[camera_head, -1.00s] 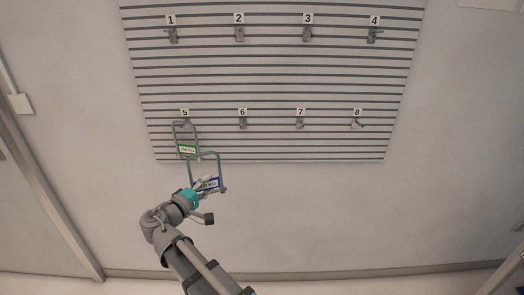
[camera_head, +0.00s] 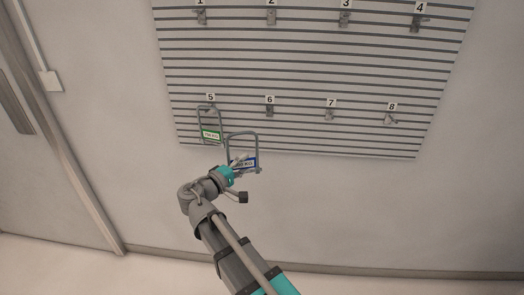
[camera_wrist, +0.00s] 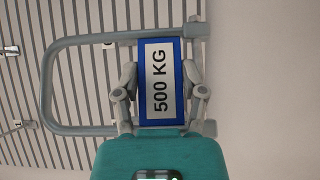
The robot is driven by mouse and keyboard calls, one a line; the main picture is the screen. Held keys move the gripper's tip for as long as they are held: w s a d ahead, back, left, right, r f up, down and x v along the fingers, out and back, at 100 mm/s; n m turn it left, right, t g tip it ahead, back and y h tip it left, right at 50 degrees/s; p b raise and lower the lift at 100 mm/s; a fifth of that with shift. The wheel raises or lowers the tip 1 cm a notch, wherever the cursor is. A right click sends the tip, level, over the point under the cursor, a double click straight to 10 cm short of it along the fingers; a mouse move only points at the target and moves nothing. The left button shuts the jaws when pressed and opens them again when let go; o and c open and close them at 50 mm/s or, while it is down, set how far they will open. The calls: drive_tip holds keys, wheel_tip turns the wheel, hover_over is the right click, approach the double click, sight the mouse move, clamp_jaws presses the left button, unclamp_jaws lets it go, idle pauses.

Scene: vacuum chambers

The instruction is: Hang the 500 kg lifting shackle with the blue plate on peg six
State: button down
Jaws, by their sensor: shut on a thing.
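The 500 kg shackle (camera_head: 243,134) is a grey bow with a blue-edged plate (camera_wrist: 161,83) reading 500 KG. My gripper (camera_wrist: 162,95) is shut on the shackle at its plate, one finger on each side of it. In the head view my gripper (camera_head: 237,166) holds the shackle upright, bow up, below and left of peg six (camera_head: 269,112). Peg six is a grey hook under the label 6 and is empty. The shackle appears in front of the slatted board's lower edge; its distance from the board is unclear.
A second shackle with a green plate (camera_head: 211,135) hangs on peg five, just left of the held one and close to it in the picture. Pegs seven (camera_head: 329,115) and eight (camera_head: 391,120) are empty, as are the upper-row pegs. The wall below the slatted board (camera_head: 300,137) is clear.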

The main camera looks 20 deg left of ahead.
drive_tip(key=w+d+r+p, duration=0.1)
drive_tip(key=w+d, duration=0.3)
drive_tip(key=w, duration=0.2)
drive_tip(key=shift+d+r+m+h, duration=0.2)
drive_tip(key=shift+d+m+h, duration=0.1)
drive_tip(key=shift+d+h, duration=0.1)
drive_tip(key=shift+w+a, duration=0.1)
drive_tip(key=shift+w, duration=0.25)
drive_tip(key=shift+w+a+f+b, duration=0.25)
drive_tip(key=shift+w+a, duration=0.1)
drive_tip(key=shift+w, duration=1.15)
drive_tip(key=shift+w+a+f+b, duration=0.2)
drive_tip(key=shift+w+a+f, duration=0.15)
drive_tip(key=shift+w, duration=1.15)
drive_tip(key=shift+w+a+f+b, duration=0.2)
drive_tip(key=shift+w+a, duration=0.2)
drive_tip(key=shift+w, duration=1.1)
drive_tip(key=shift+w, duration=0.1)
drive_tip(key=shift+c, duration=0.4)
unclamp_jaws()
